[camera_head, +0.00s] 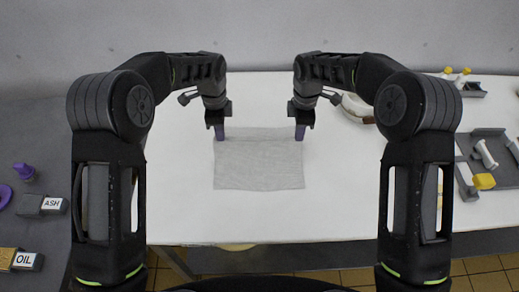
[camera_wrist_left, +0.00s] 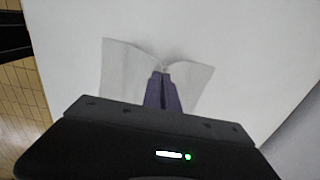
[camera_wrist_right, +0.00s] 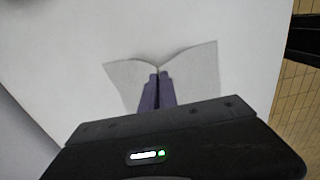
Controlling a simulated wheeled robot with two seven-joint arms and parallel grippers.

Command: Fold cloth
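A thin light-grey cloth (camera_head: 259,165) lies on the white table (camera_head: 330,215), spread out as a rough rectangle. My left gripper (camera_head: 219,137) is at its far left corner and my right gripper (camera_head: 300,137) at its far right corner. In the left wrist view the purple fingers (camera_wrist_left: 162,80) are together on the edge of the cloth (camera_wrist_left: 125,70), which puckers at the tips. In the right wrist view the purple fingers (camera_wrist_right: 157,80) are likewise together, with the cloth (camera_wrist_right: 195,70) gathered at them. The pinched spots look slightly raised.
A grey tray (camera_head: 494,135) with white and yellow tools is at the far right. Blocks labelled ASH (camera_head: 52,204) and OIL (camera_head: 25,260) sit on the dark surface at left. The table around the cloth is clear.

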